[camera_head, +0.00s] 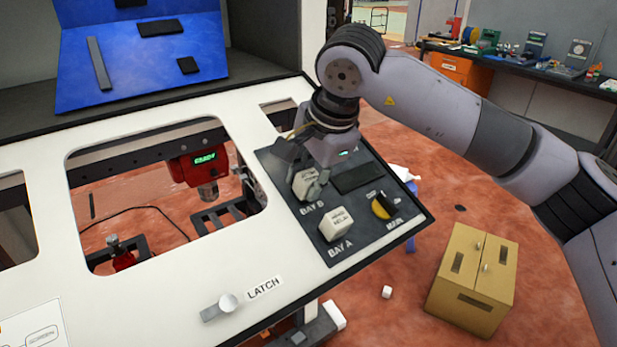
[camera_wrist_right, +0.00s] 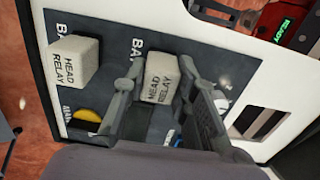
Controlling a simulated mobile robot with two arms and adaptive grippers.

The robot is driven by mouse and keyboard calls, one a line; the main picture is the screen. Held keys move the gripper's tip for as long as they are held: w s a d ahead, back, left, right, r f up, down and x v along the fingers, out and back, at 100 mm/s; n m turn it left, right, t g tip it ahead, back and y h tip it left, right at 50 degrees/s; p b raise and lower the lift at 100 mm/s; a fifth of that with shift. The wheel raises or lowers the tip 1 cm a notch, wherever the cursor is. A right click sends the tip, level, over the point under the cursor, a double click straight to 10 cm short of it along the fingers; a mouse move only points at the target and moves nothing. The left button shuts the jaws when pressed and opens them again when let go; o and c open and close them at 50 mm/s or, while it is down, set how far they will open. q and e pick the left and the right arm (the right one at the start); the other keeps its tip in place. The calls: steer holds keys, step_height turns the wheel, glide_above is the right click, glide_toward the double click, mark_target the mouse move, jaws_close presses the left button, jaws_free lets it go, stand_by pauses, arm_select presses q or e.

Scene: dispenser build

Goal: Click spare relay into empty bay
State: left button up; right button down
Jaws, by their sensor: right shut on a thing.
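A pale block labelled HEAD RELAY (camera_head: 338,222) sits upright at BAY A on the dark panel (camera_head: 368,240); it also shows at the left of the right wrist view (camera_wrist_right: 75,58). A second block with the same label, the relay at BAY B (camera_head: 303,184), is between the fingers of my right gripper (camera_head: 311,182). In the right wrist view this relay (camera_wrist_right: 160,76) has a finger on each side and stands over BAY B. Its underside is hidden, so I cannot tell whether it is fully seated. My left gripper is out of view.
A yellow and black MAIN switch (camera_head: 381,207) is right of the relays. A silver latch (camera_head: 221,306) is on the white worktop. A red device with a green display (camera_head: 203,160) hangs in the cutout. A cardboard box (camera_head: 474,279) stands on the floor at right.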

steer(key=c, duration=1.2)
jaws_free()
steer(key=shift+o, duration=0.4)
steer(key=o, duration=0.4)
steer(key=shift+r, duration=0.2)
steer(key=shift+p+v, duration=1)
steer(key=shift+v, duration=1.85)
